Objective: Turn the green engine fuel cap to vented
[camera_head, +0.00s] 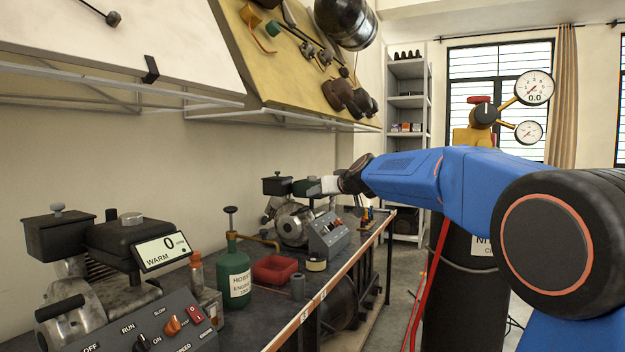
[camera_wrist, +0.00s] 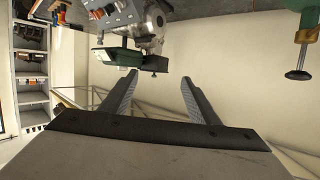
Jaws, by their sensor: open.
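The green engine (camera_head: 296,222) stands on the far part of the bench. Its green tank (camera_head: 304,188) sits beside a black box (camera_head: 277,187) with a knob on top. In the wrist view the scene is upside down; the green tank (camera_wrist: 122,57) shows at upper centre, just beyond the left finger's tip.
A nearer engine (camera_head: 110,250) with a WARM display stands at front left. A dark gas cylinder (camera_head: 460,290) stands right, behind my arm.

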